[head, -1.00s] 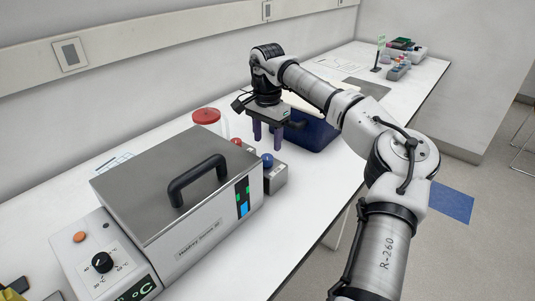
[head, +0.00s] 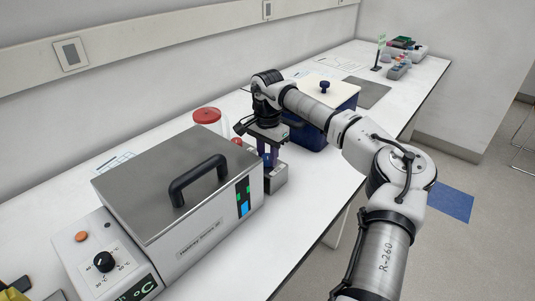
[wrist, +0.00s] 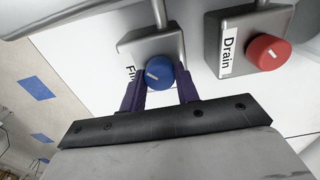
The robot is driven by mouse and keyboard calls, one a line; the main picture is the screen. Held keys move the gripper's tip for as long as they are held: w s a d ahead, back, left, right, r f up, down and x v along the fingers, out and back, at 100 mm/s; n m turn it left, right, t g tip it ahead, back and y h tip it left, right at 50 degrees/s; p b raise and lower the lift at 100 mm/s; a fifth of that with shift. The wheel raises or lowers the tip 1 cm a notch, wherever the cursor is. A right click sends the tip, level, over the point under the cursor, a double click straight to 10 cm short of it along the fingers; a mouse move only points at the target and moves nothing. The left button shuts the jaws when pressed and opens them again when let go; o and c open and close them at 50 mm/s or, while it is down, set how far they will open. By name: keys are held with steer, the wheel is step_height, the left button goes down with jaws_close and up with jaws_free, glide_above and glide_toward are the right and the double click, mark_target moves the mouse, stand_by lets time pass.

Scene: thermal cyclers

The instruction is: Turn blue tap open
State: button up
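The blue tap (wrist: 159,72) is a round knob with a white mark, on a grey block (wrist: 152,45) with a partly hidden label beginning "Fi". My gripper (wrist: 163,85) points down at it, with its two purple fingers on either side of the knob. The fingers are apart, and I cannot tell whether they touch the knob. In the head view my gripper (head: 268,158) hides the blue knob; the grey block (head: 276,180) shows below it.
A red tap (wrist: 268,52) on a block labelled "Drain" sits beside the blue one. The steel-lidded water bath (head: 180,185) stands close at left. A red-lidded jar (head: 207,116) and a blue box with a pale lid (head: 312,133) stand behind.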

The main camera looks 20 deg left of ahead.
steer(key=shift+c, duration=1.1)
steer(key=shift+m, duration=0.3)
steer(key=m, duration=0.2)
steer(key=shift+r+m+p, duration=0.1)
steer(key=shift+m+p, duration=0.3)
steer(key=m, duration=0.3)
steer(key=shift+m, duration=0.3)
steer(key=m, duration=0.3)
steer(key=shift+p, duration=0.3)
steer(key=shift+m, duration=2.2)
